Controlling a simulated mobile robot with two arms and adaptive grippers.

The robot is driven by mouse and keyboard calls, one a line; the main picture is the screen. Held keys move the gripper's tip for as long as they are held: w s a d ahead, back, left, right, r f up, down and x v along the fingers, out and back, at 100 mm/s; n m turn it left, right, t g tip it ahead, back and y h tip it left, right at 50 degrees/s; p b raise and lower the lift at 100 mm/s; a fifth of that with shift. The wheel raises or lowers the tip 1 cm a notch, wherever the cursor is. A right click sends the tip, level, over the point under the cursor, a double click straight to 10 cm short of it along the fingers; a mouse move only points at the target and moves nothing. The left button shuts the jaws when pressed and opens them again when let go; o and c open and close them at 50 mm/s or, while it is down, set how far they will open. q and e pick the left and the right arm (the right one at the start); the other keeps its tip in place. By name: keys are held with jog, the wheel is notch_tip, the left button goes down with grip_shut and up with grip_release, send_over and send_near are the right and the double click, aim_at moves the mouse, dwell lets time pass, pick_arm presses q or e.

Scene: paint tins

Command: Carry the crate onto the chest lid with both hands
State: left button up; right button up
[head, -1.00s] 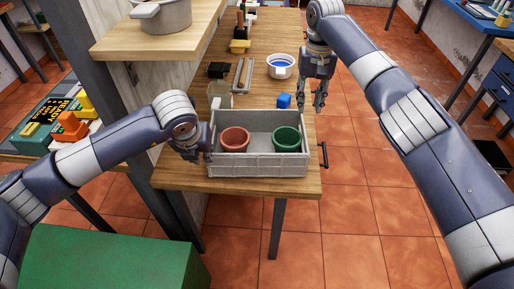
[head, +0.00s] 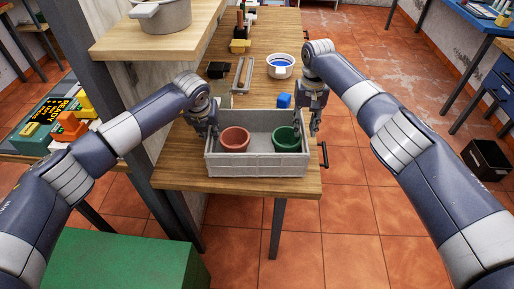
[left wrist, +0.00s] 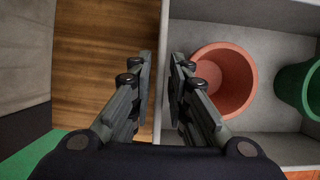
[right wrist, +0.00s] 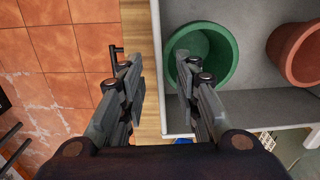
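The grey crate (head: 257,166) stands on the near end of the wooden bench, with a red pot (head: 235,139) and a green pot (head: 286,139) inside. My left gripper (head: 207,130) is at the crate's left wall. In the left wrist view its fingers (left wrist: 161,75) are a little apart, one on each side of the wall (left wrist: 158,120). My right gripper (head: 315,126) is at the right wall. In the right wrist view its fingers (right wrist: 160,85) are wider apart, with the wall (right wrist: 157,60) between them. A green chest lid (head: 115,260) is at the lower left.
A dark post stands left of the bench. Tiled floor (head: 350,240) is open at the right.

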pick_arm(q)
jog(key=shift+w+f, duration=0.15)
jog(key=shift+f, duration=0.25)
pick_arm(e)
jog(key=shift+f, duration=0.35)
pick_arm(q)
jog(key=c, duration=0.4)
pick_arm(e)
jog(key=c, duration=0.4)
grip_shut()
pick_arm(q)
jog(key=shift+r, duration=0.2)
pick_arm(e)
jog(key=shift+r, duration=0.2)
